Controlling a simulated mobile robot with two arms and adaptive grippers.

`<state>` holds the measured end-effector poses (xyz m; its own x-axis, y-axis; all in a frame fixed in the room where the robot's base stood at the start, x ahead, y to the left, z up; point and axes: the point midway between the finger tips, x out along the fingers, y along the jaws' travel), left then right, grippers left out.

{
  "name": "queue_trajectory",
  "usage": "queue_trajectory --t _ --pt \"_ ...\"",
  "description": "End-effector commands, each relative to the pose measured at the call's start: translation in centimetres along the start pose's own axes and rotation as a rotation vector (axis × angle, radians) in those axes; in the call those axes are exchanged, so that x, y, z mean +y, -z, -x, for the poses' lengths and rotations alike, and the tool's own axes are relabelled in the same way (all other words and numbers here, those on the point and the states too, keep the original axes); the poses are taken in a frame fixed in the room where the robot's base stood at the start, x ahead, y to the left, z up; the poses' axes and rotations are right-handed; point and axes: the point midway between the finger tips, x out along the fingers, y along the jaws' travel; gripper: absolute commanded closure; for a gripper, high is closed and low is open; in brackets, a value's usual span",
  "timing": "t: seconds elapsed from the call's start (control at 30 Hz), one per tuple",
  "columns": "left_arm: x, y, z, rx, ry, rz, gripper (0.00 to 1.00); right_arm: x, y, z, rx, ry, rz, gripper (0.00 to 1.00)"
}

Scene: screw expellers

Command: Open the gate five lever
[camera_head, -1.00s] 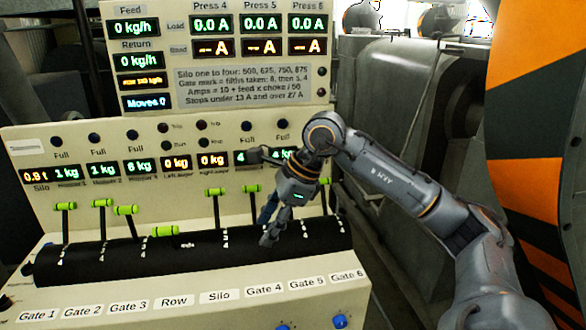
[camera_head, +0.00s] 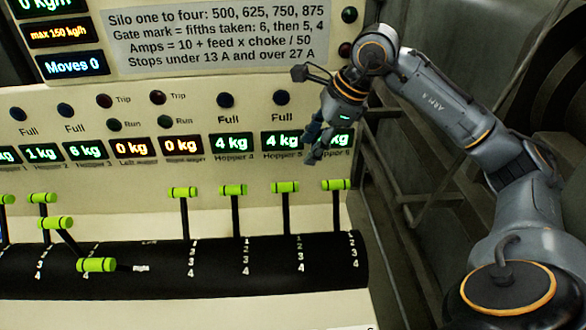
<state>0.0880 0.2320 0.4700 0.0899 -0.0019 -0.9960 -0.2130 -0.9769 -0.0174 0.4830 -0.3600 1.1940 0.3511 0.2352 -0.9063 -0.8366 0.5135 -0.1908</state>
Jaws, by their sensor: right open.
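The gate five lever (camera_head: 285,187) is a black stick with a green crossbar handle, second from the right in the row. It stands upright in its slot on the black drum, near the top of its number marks. My right gripper (camera_head: 313,155) is open, with its fingers pointing down. In the picture it sits above and between the gate five and gate six (camera_head: 336,185) handles, overlapping the hopper displays. No contact with a lever shows. My left gripper is out of view.
The gate four lever (camera_head: 232,189) and silo lever (camera_head: 184,192) stand upright to the left. The row lever (camera_head: 97,265) is tilted well down. The black drum (camera_head: 320,270) carries the levers. Hopper displays (camera_head: 231,144) are on the panel behind. A display reads Moves 0.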

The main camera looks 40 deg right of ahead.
Motion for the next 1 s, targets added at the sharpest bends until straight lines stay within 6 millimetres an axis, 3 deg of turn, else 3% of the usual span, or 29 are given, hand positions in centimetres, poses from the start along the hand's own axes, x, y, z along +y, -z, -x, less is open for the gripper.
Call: queue_trajectory --t 0.2,0.6,0.8,1.0 --pt "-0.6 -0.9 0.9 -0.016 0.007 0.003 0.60 0.1 0.0 -3.1 0.002 -0.007 -0.001 0.54" --pt "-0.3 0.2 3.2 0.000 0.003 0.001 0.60 0.1 -0.1 -11.0 -0.001 -0.004 -0.001 0.54" --pt "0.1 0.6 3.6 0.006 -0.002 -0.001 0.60 0.0 -0.1 -13.0 -0.001 -0.001 0.000 0.54" --pt "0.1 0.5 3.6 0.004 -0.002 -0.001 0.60 0.0 0.0 -13.5 -0.001 -0.001 0.000 0.54"
